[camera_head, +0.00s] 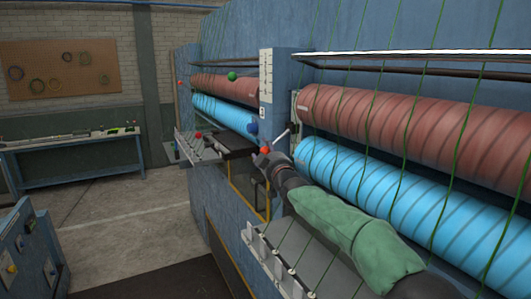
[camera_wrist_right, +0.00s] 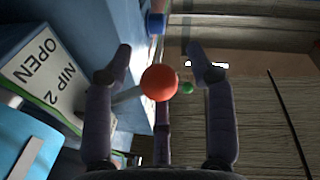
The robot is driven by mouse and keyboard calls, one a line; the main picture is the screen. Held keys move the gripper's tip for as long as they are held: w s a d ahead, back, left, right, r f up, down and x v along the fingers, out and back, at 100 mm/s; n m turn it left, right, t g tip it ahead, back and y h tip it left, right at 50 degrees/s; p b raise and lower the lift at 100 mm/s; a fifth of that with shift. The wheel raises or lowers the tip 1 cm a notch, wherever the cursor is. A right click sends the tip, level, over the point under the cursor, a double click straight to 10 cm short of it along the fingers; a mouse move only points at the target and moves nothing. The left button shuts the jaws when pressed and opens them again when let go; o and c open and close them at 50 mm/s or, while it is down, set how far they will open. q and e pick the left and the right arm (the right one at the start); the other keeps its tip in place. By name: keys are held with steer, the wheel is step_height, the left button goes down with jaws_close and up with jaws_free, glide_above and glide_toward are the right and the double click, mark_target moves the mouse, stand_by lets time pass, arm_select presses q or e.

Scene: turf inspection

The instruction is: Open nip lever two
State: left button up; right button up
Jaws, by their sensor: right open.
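The nip lever with a red ball knob (camera_wrist_right: 160,83) shows in the right wrist view, its pale rod running left toward the machine. A tilted label (camera_wrist_right: 45,70) beside it reads "NIP 2" and "OPEN". My right gripper (camera_wrist_right: 160,62) is open, with one finger on each side of the knob in the picture. I cannot tell whether either finger touches it. In the head view the red knob (camera_head: 265,150) shows at the tip of my right gripper (camera_head: 264,160), by the blue machine post. My left gripper is not in view.
Red rollers (camera_head: 400,115) and blue rollers (camera_head: 400,195) with green strands line the machine.

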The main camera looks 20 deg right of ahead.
steer(key=shift+s+r, duration=0.1)
steer(key=shift+s, duration=0.55)
steer(key=s+f, duration=0.1)
steer(key=s, duration=0.9)
steer(key=shift+s+a+f, duration=0.25)
steer(key=shift+a, duration=0.2)
steer(key=shift+f, duration=0.1)
